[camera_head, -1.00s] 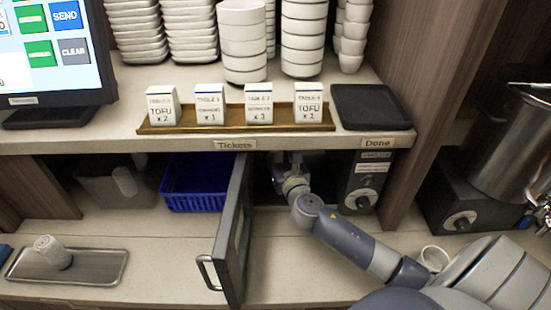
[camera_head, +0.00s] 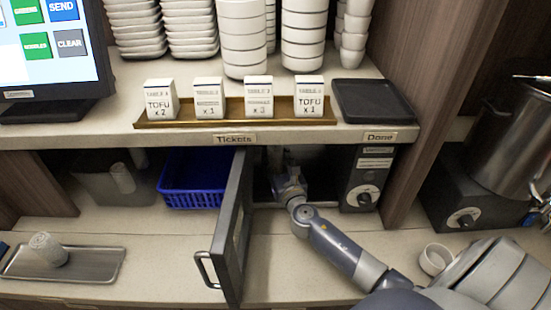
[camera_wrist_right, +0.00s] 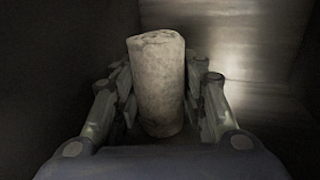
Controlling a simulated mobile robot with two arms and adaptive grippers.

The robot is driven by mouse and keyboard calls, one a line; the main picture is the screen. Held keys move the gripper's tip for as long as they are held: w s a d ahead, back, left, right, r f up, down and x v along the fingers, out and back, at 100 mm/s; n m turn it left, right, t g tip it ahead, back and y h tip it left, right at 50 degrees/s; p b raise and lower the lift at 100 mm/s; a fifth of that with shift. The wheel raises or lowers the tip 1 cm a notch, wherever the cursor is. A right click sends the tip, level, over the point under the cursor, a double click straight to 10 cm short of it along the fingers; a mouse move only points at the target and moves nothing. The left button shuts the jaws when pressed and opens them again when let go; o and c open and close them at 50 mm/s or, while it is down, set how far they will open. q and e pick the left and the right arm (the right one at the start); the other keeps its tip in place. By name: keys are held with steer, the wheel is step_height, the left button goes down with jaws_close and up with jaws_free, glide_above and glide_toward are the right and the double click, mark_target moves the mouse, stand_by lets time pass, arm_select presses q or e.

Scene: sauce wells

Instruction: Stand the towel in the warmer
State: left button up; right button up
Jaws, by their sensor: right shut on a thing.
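The warmer (camera_head: 362,184) is a dark box under the shelf, with a dial on its front and its door (camera_head: 233,225) swung open toward me. My right gripper (camera_head: 288,182) reaches into its opening; the shelf edge and shadow hide its fingertips in the head view. In the right wrist view a pale rolled towel (camera_wrist_right: 158,80) stands about upright between the fingers of my right gripper (camera_wrist_right: 160,95), which are shut on it. Dark and metallic inner walls surround it. I cannot tell whether its base touches the floor. My left gripper is out of view.
A blue basket (camera_head: 190,182) stands left of the open door. A small white cup (camera_head: 435,259) stands near my right arm. The shelf (camera_head: 180,141) overhangs the opening.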

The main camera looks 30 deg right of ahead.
steer(key=o, duration=1.1)
steer(key=shift+f, duration=0.1)
steer(key=shift+c, duration=0.2)
steer(key=shift+r, duration=0.3)
steer(key=b+v, duration=0.1)
steer(key=v, duration=1)
steer(key=shift+s+a+f, duration=0.15)
steer(key=shift+f, duration=0.05)
steer(key=shift+s+a, duration=0.1)
steer(key=shift+s, duration=0.25)
